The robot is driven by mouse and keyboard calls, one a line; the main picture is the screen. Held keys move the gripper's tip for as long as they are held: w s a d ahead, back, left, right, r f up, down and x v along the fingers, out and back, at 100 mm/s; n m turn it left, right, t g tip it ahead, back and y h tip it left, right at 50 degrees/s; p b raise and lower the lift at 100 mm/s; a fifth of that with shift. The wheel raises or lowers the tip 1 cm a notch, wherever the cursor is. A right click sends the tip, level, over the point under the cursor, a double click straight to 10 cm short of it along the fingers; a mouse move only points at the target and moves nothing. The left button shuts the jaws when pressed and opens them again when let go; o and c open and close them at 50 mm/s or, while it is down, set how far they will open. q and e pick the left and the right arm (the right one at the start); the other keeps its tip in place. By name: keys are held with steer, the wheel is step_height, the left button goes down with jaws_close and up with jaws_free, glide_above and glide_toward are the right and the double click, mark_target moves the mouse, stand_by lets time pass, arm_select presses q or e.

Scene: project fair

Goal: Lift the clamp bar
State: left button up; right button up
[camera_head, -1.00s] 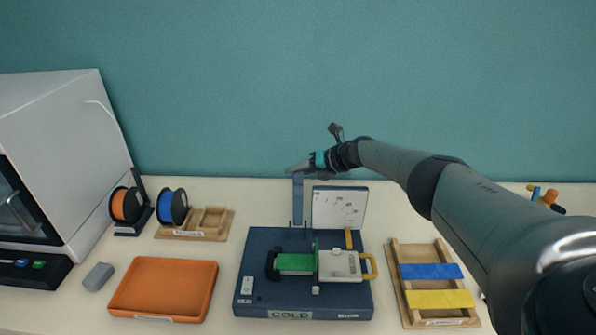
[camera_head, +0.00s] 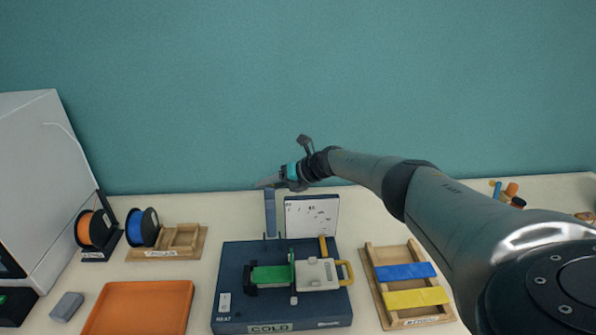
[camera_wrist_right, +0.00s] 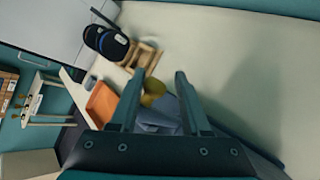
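The clamp bar (camera_head: 270,214) is a blue-grey bar standing upright at the back of the dark blue press base (camera_head: 230,262), left of a white panel. My right gripper (camera_head: 268,182) is right at the bar's top end in the head view; I cannot tell whether it touches. In the right wrist view its two fingers (camera_wrist_right: 158,82) are apart, with nothing clearly gripped between them. A green strip (camera_head: 270,275) and a white block with a yellow handle (camera_head: 318,273) lie on the base. My left gripper is not in view.
An orange tray (camera_head: 187,322) lies left of the base. A wooden rack (camera_head: 369,283) with blue and yellow strips stands right. Orange and blue spools (camera_head: 142,228) and a wooden holder (camera_head: 203,246) are back left. Pale table shows between them.

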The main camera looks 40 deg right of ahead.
steer(key=p+v, duration=0.2)
steer(key=v, duration=1.2)
steer(key=shift+s+d+r, duration=0.2)
steer(key=shift+s+d, duration=0.05)
steer(key=shift+d, duration=0.1)
steer(key=shift+a, duration=0.1)
